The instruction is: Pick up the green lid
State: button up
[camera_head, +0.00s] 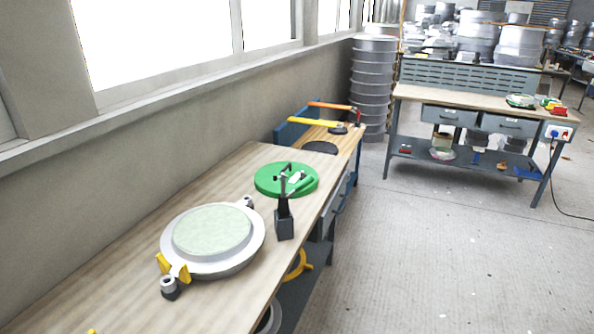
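A round green lid (268,185) lies flat on the wooden workbench (120,285), towards its far end.
A metal mould (212,240) with yellow clamps stands left of the dark stand. Beyond are a second bench (350,140) with orange and yellow bars, stacked metal drums (372,85) and a grey workbench (480,105). The floor (450,250) at right is clear.

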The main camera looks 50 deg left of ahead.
aim_at(265, 183)
jog(key=i, duration=1.65)
jog(key=u, duration=2.75)
